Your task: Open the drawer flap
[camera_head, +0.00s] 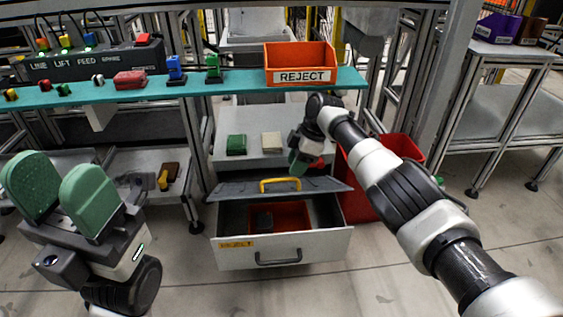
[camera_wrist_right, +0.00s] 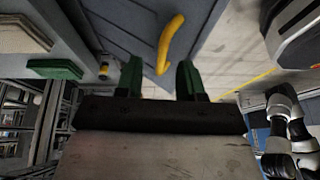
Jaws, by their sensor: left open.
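The grey drawer flap (camera_head: 235,188) lies over the rear of the pulled-out drawer (camera_head: 310,247), in the head view. It looks partly raised, with open space between it and the drawer front. Its yellow handle (camera_head: 280,181) also shows in the right wrist view (camera_wrist_right: 170,45). My right gripper (camera_head: 300,165) is just above and behind the handle. In the wrist view its green fingers (camera_wrist_right: 160,78) are apart, with the handle's near end seen between and beyond them; contact is unclear. My left gripper (camera_head: 62,195) is open and empty, left of the drawer.
A red tray (camera_head: 292,216) and a dark item sit inside the drawer. A green block (camera_head: 236,145) and a beige block (camera_head: 271,141) lie on the grey top behind. The teal shelf (camera_head: 230,82) with the orange REJECT bin (camera_head: 300,58) overhangs. A red bin (camera_head: 358,190) stands right.

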